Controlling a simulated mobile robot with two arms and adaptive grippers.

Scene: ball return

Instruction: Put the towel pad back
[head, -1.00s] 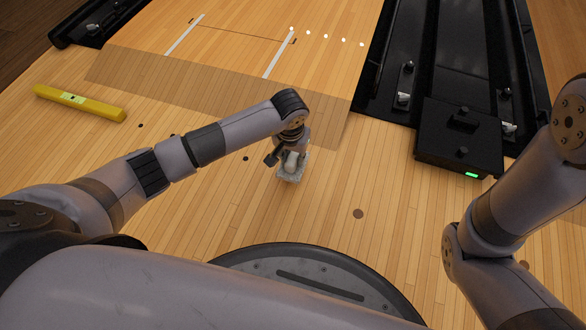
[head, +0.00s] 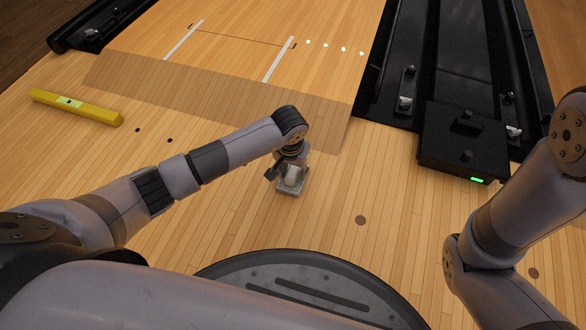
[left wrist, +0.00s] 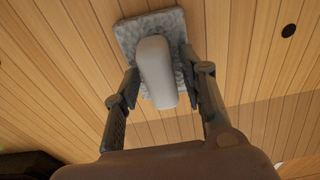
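The towel pad (head: 291,187) is a small grey textured square with a pale rounded handle on top. In the head view it is at the middle, below my left wrist. My left gripper (head: 284,170) is at the handle. The grey pad (left wrist: 127,38) spreads out beyond the fingertips there. I cannot tell whether the pad touches the floor. My right gripper is outside the views.
A yellow bar (head: 76,106) with a pale label lies on the wooden floor at the left. A black box (head: 462,145) with a green light stands at the right, by dark channels. A dark round spot (head: 360,220) marks the floor. The floor around the pad is clear.

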